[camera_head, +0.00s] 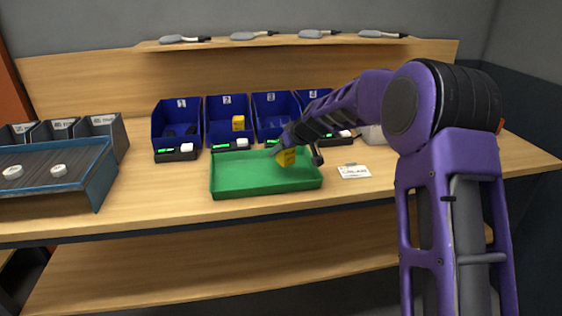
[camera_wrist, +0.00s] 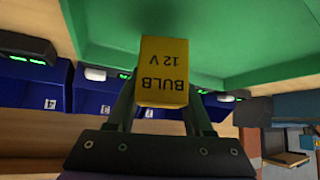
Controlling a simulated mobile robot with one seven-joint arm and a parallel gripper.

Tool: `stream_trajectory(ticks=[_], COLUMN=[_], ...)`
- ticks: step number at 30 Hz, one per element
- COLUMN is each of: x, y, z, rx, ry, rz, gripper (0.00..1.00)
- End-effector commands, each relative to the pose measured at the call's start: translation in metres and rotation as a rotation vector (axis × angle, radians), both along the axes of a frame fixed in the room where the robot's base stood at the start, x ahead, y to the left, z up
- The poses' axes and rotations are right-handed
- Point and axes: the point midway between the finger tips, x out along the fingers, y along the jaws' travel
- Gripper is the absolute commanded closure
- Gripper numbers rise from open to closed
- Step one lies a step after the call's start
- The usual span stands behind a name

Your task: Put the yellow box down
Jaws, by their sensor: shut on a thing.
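The yellow box (camera_head: 286,157) is in my gripper (camera_head: 296,158), over the right part of the green tray (camera_head: 240,188). In the wrist view the yellow box (camera_wrist: 163,72) shows the print "BULB 12 V" and sits between the two fingers of my gripper (camera_wrist: 160,112), which are shut on it. The green tray (camera_wrist: 215,35) fills the upper part of that view behind the box. I cannot tell whether the box touches the tray floor. The rest of the tray looks empty.
Several blue numbered bins (camera_head: 228,120) stand behind the tray; bin 2 holds another yellow box (camera_head: 238,123). Small display units (camera_head: 176,152) sit before the bins. A white card (camera_head: 354,171) lies right of the tray. The conveyor (camera_head: 50,172) with white round pieces is at left.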

Motion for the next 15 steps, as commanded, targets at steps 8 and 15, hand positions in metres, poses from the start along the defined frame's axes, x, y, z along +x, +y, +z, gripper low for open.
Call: stream_trajectory(ticks=[8,15], x=[0.0,0.0], y=[0.0,0.0], z=[-0.031,-0.033], rx=[-0.001,-0.001], ry=[0.001,0.001], rz=[0.0,0.0], gripper=[1.0,1.0])
